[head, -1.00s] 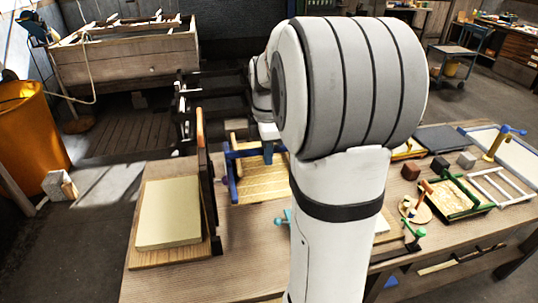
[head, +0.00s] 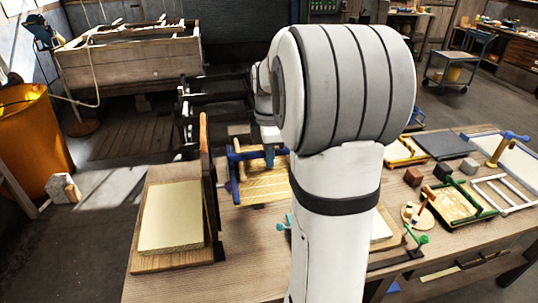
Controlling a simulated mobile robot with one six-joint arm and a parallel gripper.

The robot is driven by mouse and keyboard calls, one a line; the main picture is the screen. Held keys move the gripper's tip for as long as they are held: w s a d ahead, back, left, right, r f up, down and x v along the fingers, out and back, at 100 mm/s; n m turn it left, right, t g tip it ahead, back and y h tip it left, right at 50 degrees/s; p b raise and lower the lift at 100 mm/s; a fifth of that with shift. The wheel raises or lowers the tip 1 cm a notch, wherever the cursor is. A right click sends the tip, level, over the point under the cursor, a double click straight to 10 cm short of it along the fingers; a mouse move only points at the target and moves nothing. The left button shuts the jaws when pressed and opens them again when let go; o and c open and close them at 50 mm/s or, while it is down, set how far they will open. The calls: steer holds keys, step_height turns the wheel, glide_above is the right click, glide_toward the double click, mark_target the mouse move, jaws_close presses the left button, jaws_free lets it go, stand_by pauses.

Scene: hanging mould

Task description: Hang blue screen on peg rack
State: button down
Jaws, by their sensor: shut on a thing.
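The blue screen (head: 262,188), a pale slatted panel with a blue frame, is at the left-middle of the table, right of an upright dark board. My gripper (head: 270,144) is at the far edge of the screen and shut on it; the fingertips are small and partly hidden by my arm. The screen's right side is also hidden behind my arm. I cannot tell whether it touches the table. Dark bars (head: 215,98) with small pale ends stand beyond the table; I cannot tell whether they are the peg rack.
A pale block on a wooden board (head: 172,215) lies at the left, beside the upright dark board (head: 208,185). At right are a green-framed tray (head: 458,207), a white frame (head: 500,193) and small blocks (head: 442,168). A wooden vat (head: 130,65) and orange barrel (head: 32,135) stand at the back left.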

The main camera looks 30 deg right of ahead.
steer(key=shift+f+b, duration=0.35)
steer(key=shift+f, duration=0.2)
steer(key=c, duration=1.4)
jaws_free()
step_height(320, 180, up, 8)
steer(key=shift+f, duration=0.1)
steer(key=shift+d, duration=0.1)
